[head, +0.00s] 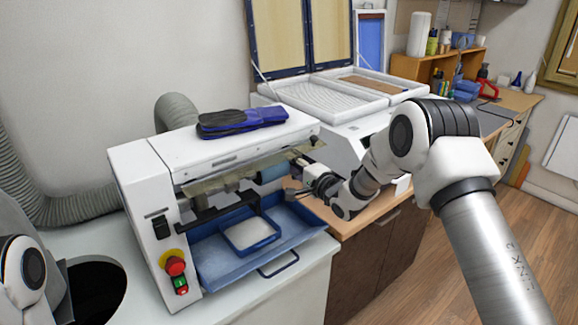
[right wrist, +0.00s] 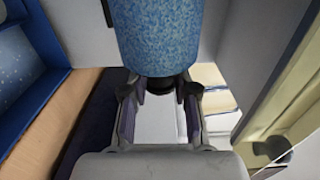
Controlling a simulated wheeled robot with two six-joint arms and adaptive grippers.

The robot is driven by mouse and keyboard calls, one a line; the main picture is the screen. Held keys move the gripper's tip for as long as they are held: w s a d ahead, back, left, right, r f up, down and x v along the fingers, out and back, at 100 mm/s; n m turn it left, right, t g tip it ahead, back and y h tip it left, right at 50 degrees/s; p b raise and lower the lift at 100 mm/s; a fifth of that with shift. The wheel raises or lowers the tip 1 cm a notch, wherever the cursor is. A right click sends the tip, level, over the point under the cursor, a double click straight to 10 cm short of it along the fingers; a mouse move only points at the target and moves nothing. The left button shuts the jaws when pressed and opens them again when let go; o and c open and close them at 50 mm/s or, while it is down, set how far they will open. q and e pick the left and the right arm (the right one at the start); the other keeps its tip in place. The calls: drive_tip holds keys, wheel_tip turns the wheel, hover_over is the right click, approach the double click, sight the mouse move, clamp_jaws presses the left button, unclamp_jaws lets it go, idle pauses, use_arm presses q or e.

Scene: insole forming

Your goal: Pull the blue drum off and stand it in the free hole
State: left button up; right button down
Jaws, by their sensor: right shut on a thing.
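The blue drum (head: 273,172) is at the right end of the white machine, under its top housing. In the right wrist view the drum (right wrist: 159,35) is speckled blue, with a short dark hub at its near end (right wrist: 160,86). My right gripper (head: 294,180) reaches in from the right. In the right wrist view its two fingers (right wrist: 159,100) are on either side of the hub, shut on the drum there. Whether the drum is still on its shaft cannot be told. Part of my left arm shows at the left edge; its gripper is out of view.
The white machine (head: 225,147) carries dark blue gloves (head: 240,122) on top. Below the drum is a blue tray (head: 213,262) with a smaller white-bottomed tray (head: 250,234) in it. A dark round opening (head: 92,292) is in the left counter. A white open-lidded unit stands behind.

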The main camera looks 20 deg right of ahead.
idle(0.3)
drive_tip(key=p+v, duration=0.3)
drive_tip(key=v, duration=1.2)
idle(0.4)
